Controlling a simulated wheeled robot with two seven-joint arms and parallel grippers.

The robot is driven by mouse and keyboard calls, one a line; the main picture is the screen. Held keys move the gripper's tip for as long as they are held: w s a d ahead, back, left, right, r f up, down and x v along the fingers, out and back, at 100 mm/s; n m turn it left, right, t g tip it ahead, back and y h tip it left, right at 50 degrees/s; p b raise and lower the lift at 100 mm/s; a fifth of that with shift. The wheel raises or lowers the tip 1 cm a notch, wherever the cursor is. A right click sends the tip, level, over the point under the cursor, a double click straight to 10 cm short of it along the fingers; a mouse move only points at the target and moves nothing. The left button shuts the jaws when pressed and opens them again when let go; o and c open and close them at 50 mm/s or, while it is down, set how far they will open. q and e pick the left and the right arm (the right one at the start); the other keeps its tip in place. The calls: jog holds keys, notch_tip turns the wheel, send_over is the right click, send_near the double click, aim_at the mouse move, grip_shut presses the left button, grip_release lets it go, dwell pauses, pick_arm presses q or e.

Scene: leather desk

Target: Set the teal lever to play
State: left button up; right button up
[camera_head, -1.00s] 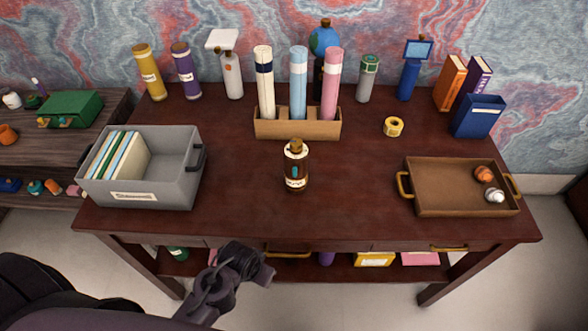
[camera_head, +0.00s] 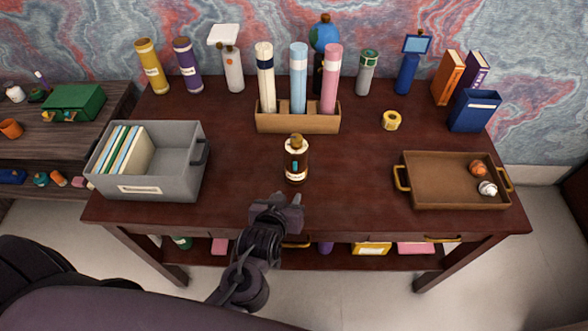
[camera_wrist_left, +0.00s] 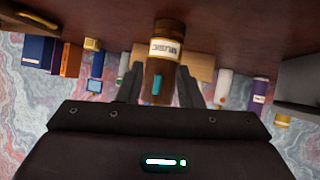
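A brown bottle-shaped device (camera_head: 297,150) stands upright near the middle of the desk, with pale label bands and a knob on top. A small teal lever (camera_head: 295,166) is on its front. In the left wrist view the device (camera_wrist_left: 166,62) reads "MUSIC" and the teal lever (camera_wrist_left: 157,85) runs along its length; its setting cannot be read. My left gripper (camera_head: 284,199) is just in front of the device, near the desk's front edge. In the left wrist view its fingers (camera_wrist_left: 159,88) are apart, with the lever seen between them. My right gripper is not in view.
A grey bin (camera_head: 178,185) with folders stands at left, a brown tray (camera_head: 440,185) with two small items at right. A wooden holder (camera_head: 297,123) with rolled tubes stands behind the device, yellow tape (camera_head: 391,121) to its right. The desk on both sides of the device is clear.

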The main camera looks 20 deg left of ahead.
aim_at(295, 165)
pick_arm(q)
jog(key=w+t+y, duration=0.1)
jog(key=w+t, duration=0.1)
jog(key=w+r+t+y+p, duration=0.1)
jog(key=w+t, duration=0.1)
jog(key=w, duration=0.1)
jog(key=w+t+y+p, duration=0.1)
jog(key=w+t, duration=0.1)
jog(key=shift+w+a+r+n+y, duration=0.2)
jog(key=shift+r+n+y, duration=0.15)
jog(key=shift+n+y, duration=0.05)
jog(key=shift+c, duration=0.3)
grip_shut()
